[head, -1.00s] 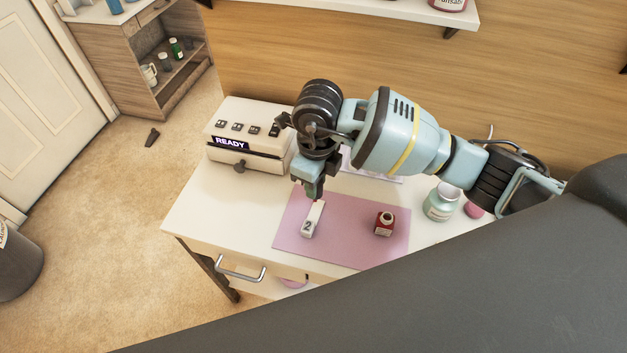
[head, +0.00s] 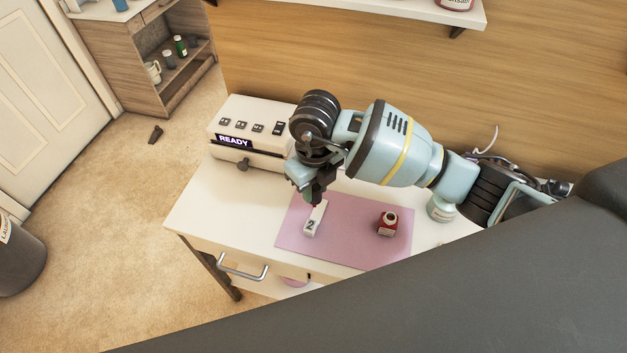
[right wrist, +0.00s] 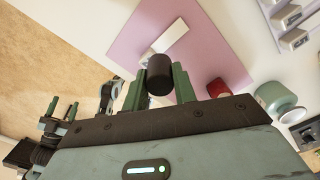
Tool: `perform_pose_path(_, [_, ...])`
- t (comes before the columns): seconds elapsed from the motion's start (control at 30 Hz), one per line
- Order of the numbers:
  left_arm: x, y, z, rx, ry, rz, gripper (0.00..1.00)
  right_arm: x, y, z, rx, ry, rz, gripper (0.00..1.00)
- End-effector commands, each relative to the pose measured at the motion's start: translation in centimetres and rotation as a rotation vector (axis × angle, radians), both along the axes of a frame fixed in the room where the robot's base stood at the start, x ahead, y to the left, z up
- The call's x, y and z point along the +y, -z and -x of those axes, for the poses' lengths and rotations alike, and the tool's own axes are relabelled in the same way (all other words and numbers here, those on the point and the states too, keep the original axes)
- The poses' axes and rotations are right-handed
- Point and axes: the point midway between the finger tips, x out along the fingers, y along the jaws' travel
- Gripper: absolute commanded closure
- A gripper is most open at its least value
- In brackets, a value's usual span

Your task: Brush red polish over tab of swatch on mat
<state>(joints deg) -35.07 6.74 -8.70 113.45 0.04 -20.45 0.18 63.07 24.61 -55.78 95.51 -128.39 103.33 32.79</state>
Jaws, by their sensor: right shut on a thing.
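The pink mat (head: 345,251) lies on the white desk. On it is a white swatch (head: 311,226) marked "2"; it also shows in the right wrist view (right wrist: 177,32). An open red polish bottle (head: 388,224) stands on the mat, right of the swatch; the right wrist view also shows it (right wrist: 218,88). My right gripper (head: 314,197) is above the swatch's far end, shut on a black brush cap (right wrist: 159,74). The brush's contact with the swatch cannot be told.
A white machine reading "READY" (head: 248,135) stands behind left of the mat. The desk's left part is clear. A drawer handle (head: 242,267) projects at the front.

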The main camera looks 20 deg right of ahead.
Motion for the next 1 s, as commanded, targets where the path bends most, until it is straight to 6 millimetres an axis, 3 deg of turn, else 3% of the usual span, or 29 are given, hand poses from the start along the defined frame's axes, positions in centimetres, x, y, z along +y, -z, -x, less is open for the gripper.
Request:
perform_pose_path(0.2, [-0.1,1.7,1.2,0.035,-0.001,0.001,0.37,0.0,2.4,0.1,0.005,-0.001,0.0,1.0])
perform_pose_path(0.4, [-0.3,2.4,1.5,0.045,-0.004,0.006,0.37,0.0,3.5,0.1,0.003,-0.001,-0.001,1.0])
perform_pose_path(1.0, [-0.4,2.2,1.0,0.036,-0.004,0.008,0.37,0.0,3.5,0.0,-0.002,-0.001,-0.001,1.0])
